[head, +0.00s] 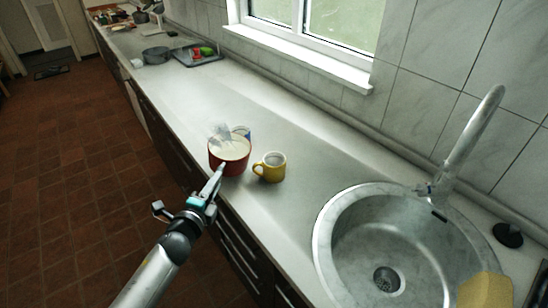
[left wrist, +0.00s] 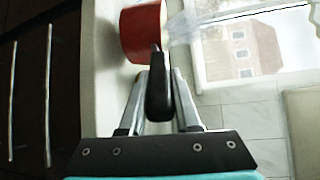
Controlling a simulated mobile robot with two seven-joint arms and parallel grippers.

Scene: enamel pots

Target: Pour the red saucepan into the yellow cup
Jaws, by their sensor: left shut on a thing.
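The red saucepan (head: 229,165) is at the front edge of the counter in the head view, with a pale inside. It looks about upright; I cannot tell whether it touches the counter. My left gripper (head: 217,182) is shut on its dark handle (left wrist: 159,95), which lies between the fingers in the left wrist view. The red pan wall (left wrist: 141,33) shows beyond the fingers there. The yellow cup (head: 272,172) stands upright on the counter, just right of the saucepan, its handle towards the pan. My right gripper is not in view.
A round sink (head: 330,222) with a tap (head: 470,135) is at right. A tray (head: 197,60) and a grey pot (head: 156,56) stand far back. The counter between is clear.

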